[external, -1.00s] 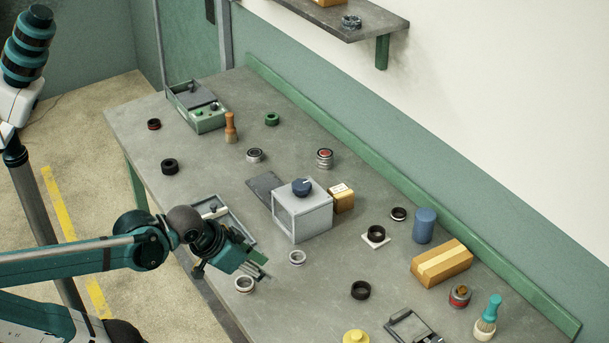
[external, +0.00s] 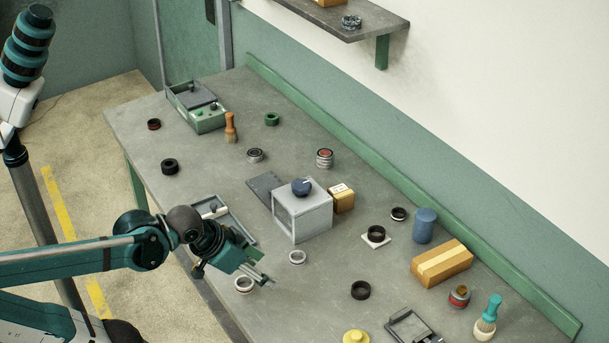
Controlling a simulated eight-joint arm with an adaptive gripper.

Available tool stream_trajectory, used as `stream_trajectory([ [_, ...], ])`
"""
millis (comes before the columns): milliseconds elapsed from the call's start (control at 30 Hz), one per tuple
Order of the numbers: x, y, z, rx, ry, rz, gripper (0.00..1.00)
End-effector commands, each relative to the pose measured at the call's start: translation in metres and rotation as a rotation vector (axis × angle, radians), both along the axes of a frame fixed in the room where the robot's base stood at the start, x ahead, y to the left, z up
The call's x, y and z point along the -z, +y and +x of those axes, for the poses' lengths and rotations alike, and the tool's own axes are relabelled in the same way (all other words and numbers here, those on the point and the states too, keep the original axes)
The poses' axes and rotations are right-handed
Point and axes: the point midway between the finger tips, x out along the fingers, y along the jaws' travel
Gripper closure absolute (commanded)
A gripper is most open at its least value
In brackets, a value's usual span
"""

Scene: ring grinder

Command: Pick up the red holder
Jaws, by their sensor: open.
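Several small round parts show red, and I cannot tell for certain which is the red holder. A red and dark cylinder (external: 460,296) stands upright at the right front of the bench. A silver ring-shaped part with a red top (external: 325,158) stands behind the grey box. A dark ring with a red band (external: 154,124) lies at the far left. My gripper (external: 266,278) is open and empty above the bench's front edge, beside a pale ring (external: 244,284). It is well apart from all the red parts.
A grey box with a blue knob (external: 303,210) stands mid-bench, with a tray (external: 236,228) near my gripper. A black ring (external: 361,290), a cardboard box (external: 442,262), a blue cylinder (external: 424,226) and a teal brush (external: 488,318) are to the right. The bench (external: 325,310) has bare patches between them.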

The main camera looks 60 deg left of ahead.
Motion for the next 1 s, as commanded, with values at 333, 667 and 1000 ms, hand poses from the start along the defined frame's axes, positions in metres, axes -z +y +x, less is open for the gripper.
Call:
stream_trajectory([
  [333, -0.002, -0.001, 0.001, 0.004, 0.001, 0.002, 0.48],
  [667, -0.024, -0.009, 0.024, 0.065, 0.025, 0.018, 0.48],
  [1000, -0.058, -0.029, 0.069, 0.192, 0.07, 0.049, 0.48],
])
